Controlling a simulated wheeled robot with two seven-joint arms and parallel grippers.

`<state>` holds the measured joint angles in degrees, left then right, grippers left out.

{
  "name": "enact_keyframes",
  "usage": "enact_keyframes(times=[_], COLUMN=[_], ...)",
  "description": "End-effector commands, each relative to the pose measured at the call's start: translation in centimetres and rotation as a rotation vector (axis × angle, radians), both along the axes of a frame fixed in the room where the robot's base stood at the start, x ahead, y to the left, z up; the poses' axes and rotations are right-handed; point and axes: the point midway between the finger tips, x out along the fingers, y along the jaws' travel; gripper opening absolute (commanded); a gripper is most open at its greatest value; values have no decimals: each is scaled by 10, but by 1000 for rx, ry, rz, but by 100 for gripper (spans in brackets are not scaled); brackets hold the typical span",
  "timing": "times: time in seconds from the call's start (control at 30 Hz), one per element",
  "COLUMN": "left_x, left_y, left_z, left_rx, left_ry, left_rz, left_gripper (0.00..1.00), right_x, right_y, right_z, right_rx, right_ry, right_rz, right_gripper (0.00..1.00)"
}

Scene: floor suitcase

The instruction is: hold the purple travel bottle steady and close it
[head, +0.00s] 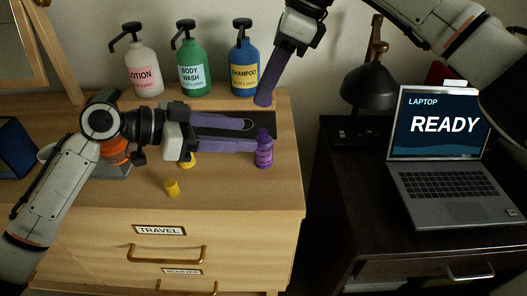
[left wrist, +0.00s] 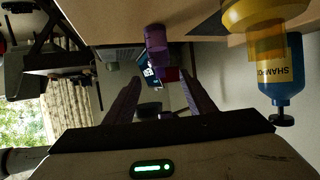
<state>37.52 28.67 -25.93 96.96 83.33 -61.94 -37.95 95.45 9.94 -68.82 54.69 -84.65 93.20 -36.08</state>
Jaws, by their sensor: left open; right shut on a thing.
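The purple travel bottle (head: 264,153) stands upright near the right front part of the wooden dresser top. My left gripper (head: 252,135) reaches in from the left, low and level, its open fingers pointing at the bottle. In the left wrist view the bottle (left wrist: 155,45) appears upside down, ahead and between the two spread fingers, with no grip on it. My right gripper (head: 264,98) hangs above and behind the bottle, pointing down, apart from it. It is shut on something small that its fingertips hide. Whether the bottle's neck is bare is too small to tell.
Lotion (head: 144,73), body wash (head: 191,72) and shampoo (head: 244,70) pump bottles stand at the back. A yellow piece (head: 172,188) lies in front; another (head: 188,160) is partly under my left gripper. A dark mat (head: 262,122) lies behind. A laptop (head: 442,185) and lamp (head: 372,85) stand right.

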Motion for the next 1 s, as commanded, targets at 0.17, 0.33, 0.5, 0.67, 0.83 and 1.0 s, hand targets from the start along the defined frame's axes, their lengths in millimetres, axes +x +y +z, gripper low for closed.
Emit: enact_keyframes(times=[0.17,0.33,0.5,0.67,0.83,1.0], left_x=[12,21,24,25,25,25], left_y=[-31,-50,-59,-60,-60,-60], left_z=[-12,-21,-26,-27,-27,-27], left_rx=[-1,-1,2,3,2,2], left_ry=[0,0,0,-1,-1,-1], left_rz=[-2,0,0,-1,-1,-1], left_gripper=[50,50,50,50,48,19], right_x=[0,0,0,0,0,0], right_y=[0,0,0,0,0,0], right_z=[0,0,0,0,0,0], right_rx=[0,0,0,0,0,0], right_ry=[0,0,0,0,0,0], right_rz=[0,0,0,0,0,0], right_gripper=[0,0,0,0,0,0])
